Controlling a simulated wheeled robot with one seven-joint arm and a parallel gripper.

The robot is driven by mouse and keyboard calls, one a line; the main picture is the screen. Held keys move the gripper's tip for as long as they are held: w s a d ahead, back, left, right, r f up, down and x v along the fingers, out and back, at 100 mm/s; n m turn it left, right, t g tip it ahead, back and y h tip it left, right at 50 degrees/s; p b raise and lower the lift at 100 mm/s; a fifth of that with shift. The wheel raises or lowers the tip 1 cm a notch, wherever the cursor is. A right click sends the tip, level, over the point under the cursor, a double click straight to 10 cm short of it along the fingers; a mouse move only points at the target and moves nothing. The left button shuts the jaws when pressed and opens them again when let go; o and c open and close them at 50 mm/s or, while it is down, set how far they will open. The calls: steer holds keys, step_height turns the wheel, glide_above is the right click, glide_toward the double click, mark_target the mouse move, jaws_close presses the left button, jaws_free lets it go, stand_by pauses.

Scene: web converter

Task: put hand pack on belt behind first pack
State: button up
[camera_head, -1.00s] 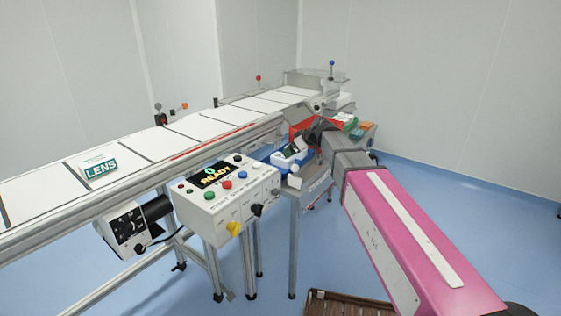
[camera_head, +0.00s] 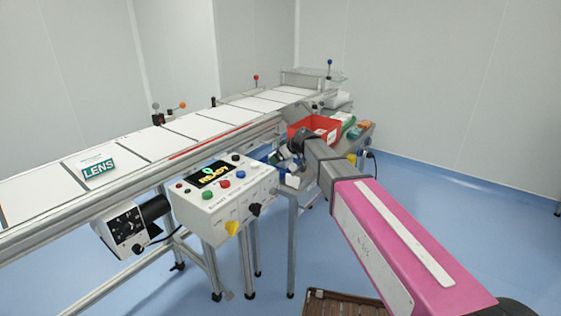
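A white pack with a green LENS label (camera_head: 98,168) lies on the near left part of the belt (camera_head: 145,143), on one of its white sections. My arm reaches from the lower right, and its dark wrist (camera_head: 302,139) is beside the belt's near side, behind the control box. My gripper (camera_head: 288,168) points down there, small and partly hidden by my own wrist and the clutter. A small white and blue item shows around it; I cannot tell whether it is held. The finger opening is not clear.
A white control box (camera_head: 225,192) with a lit READY display, buttons and knobs juts out before the belt. A red bin (camera_head: 318,127) and green and orange packs (camera_head: 352,128) sit on a side table behind my wrist. The belt beyond the LENS pack looks empty.

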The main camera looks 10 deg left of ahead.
steer(key=c, duration=1)
steer(key=shift+r, duration=0.1)
steer(key=shift+c, duration=0.2)
